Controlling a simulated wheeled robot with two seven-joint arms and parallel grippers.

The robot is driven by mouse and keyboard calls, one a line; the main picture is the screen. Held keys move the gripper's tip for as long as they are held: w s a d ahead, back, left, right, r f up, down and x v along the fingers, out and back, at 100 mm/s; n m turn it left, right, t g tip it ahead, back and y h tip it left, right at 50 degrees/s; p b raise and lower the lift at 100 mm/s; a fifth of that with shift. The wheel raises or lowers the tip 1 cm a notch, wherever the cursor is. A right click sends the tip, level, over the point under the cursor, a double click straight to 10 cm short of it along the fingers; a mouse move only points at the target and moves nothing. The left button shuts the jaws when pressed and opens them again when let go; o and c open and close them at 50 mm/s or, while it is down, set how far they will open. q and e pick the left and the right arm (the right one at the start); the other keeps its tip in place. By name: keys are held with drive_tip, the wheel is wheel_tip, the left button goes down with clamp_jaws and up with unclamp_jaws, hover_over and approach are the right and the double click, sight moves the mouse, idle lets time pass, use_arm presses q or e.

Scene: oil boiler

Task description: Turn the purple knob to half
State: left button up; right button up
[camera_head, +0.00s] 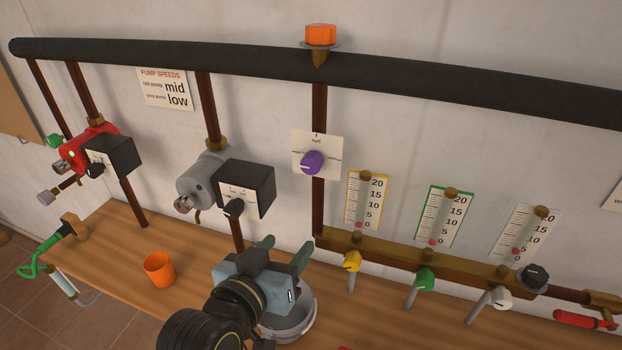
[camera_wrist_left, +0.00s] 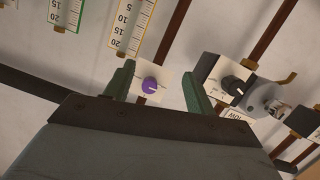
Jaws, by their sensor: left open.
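The purple knob (camera_head: 312,162) sits on a white square plate (camera_head: 318,141) marked "half" at the top, on a vertical pipe against the wall. A pale pointer mark shows on the knob, toward its lower left in the head view. My left gripper (camera_head: 278,247) is open and empty, below and left of the knob, clear of it. In the left wrist view the knob (camera_wrist_left: 150,86) shows between the two green fingers (camera_wrist_left: 158,88), farther off. My right gripper is in neither view.
A grey pump (camera_head: 203,180) with a black dial box (camera_head: 246,188) is left of the knob. Yellow, green and white gauges (camera_head: 367,200) stand right of it. An orange cup (camera_head: 159,269) and a grey bowl (camera_head: 300,322) are on the wooden bench (camera_head: 118,250).

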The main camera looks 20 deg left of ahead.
sight(309, 168)
use_arm(q)
wheel_tip(309, 168, up, 7)
drive_tip(key=w+n+t+y, duration=0.1)
drive_tip(key=w+n+t, duration=0.1)
drive_tip(key=t, duration=0.1)
drive_tip(key=w, duration=0.4)
drive_tip(key=w+p, duration=0.1)
drive_tip(key=w, duration=0.3)
drive_tip(key=w+p, duration=0.1)
drive_tip(key=w, duration=0.4)
drive_tip(key=shift+f, duration=0.3)
drive_tip(key=shift+s, duration=0.1)
drive_tip(key=c, duration=1)
